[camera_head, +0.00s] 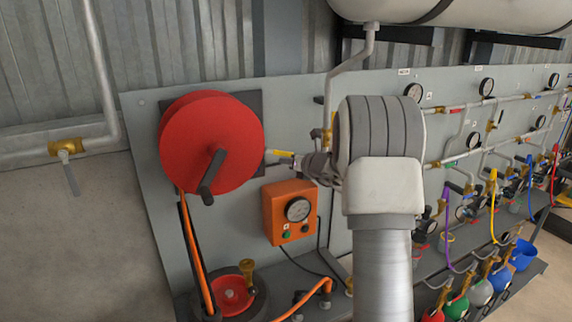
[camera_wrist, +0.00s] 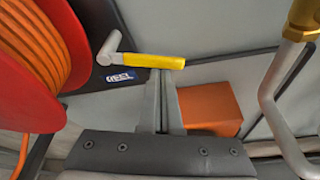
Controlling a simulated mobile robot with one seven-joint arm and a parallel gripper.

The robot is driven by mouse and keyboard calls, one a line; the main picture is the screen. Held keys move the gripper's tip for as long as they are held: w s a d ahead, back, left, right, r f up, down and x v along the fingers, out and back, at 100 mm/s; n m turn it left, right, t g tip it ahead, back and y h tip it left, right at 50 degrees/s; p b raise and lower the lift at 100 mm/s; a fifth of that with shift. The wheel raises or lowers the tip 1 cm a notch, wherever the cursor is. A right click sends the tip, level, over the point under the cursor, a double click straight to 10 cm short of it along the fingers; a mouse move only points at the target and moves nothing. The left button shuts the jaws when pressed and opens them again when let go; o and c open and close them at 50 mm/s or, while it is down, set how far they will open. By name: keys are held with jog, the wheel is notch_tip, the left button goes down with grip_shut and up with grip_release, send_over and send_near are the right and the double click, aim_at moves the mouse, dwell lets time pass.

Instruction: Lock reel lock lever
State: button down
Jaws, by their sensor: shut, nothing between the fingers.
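The reel lock lever has a yellow handle (camera_wrist: 152,61) and a grey pivot end (camera_wrist: 110,46). It points right, roughly level, beside the red hose reel (camera_wrist: 35,70) and above a label reading REEL (camera_wrist: 122,77). In the head view the yellow handle (camera_head: 280,152) shows just right of the reel (camera_head: 200,140). My gripper (camera_wrist: 163,78) is shut and empty. Its fingertips are at the lower edge of the yellow handle in the wrist view; I cannot tell whether they touch it. In the head view my gripper (camera_head: 297,158) is at the handle's right end.
An orange box with a gauge (camera_head: 290,213) is mounted below the lever. A grey pipe with a brass fitting (camera_wrist: 304,20) is at the right in the wrist view. The reel's dark crank (camera_head: 212,178) sticks out in front. Gauges and valves line the panel (camera_head: 140,125) rightward.

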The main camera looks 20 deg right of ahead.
jog(key=shift+d+r+n+h+b, duration=0.3)
jog(key=shift+n+h+b, duration=0.15)
jog(key=shift+b, duration=0.7)
jog(key=n+b, duration=0.1)
jog(key=b, duration=0.1)
jog(key=r+n+h+b, duration=0.1)
jog(key=b, duration=0.1)
jog(key=shift+d+r+n, duration=0.2)
jog(key=shift+r+n, duration=0.05)
jog(key=shift+r+n+h+b, duration=1.05)
jog(key=shift+r+n+b, duration=0.55)
jog(key=shift+b, duration=0.95)
